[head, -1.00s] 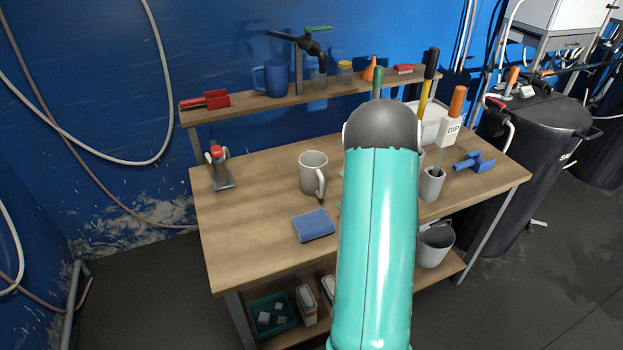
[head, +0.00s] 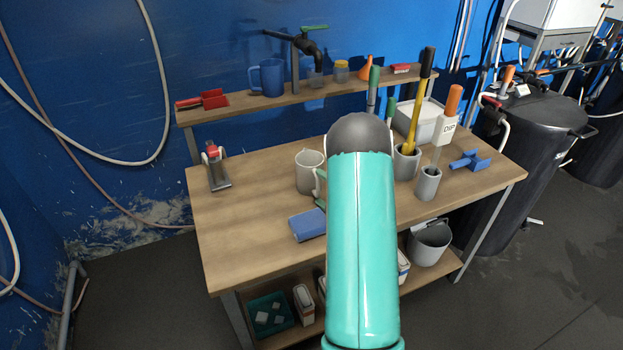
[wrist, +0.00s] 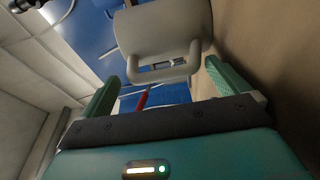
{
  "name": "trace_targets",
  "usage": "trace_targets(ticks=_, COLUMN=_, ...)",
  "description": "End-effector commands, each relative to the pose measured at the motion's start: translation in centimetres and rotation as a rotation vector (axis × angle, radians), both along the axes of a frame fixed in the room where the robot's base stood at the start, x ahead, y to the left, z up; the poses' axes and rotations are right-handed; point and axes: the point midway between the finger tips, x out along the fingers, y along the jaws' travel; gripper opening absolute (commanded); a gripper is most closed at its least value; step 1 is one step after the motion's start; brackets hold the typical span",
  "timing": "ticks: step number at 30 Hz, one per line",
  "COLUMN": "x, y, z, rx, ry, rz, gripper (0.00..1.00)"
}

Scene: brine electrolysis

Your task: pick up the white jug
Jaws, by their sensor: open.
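The white jug (head: 308,172) stands upright on the wooden workbench, left of my arm in the head view. In the wrist view the jug (wrist: 163,30) is just ahead, with its handle (wrist: 165,68) facing me. My gripper (wrist: 162,76) is open, with one green finger on each side of the handle. The fingers do not appear closed on it. In the head view my arm hides most of the gripper; green finger parts show beside the jug's right side. Whether they touch it I cannot tell.
A blue block (head: 308,224) lies just in front of the jug. Grey holders with tools, one holding the DIP paddle (head: 447,128), stand to the right. A red-handled clamp (head: 216,168) is at the left. The shelf (head: 340,92) runs behind.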

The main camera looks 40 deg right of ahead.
Motion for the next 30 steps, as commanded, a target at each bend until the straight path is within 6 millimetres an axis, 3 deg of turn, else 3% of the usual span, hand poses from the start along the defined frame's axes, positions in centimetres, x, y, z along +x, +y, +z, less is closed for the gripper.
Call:
trace_targets(ticks=4, x=-0.1, y=0.0, z=0.0, rx=0.0, ry=0.001, rz=-0.001, gripper=0.96)
trace_targets(ticks=12, x=-0.1, y=0.0, z=0.0, rx=0.0, ry=0.001, rz=-0.001, gripper=0.43)
trace_targets(ticks=23, x=-0.1, y=-0.1, z=0.5, rx=-0.002, ry=-0.002, rz=0.0, gripper=0.43)
trace_targets(ticks=30, x=-0.1, y=-0.1, z=3.1, rx=-0.003, ry=-0.003, rz=-0.001, gripper=0.43)
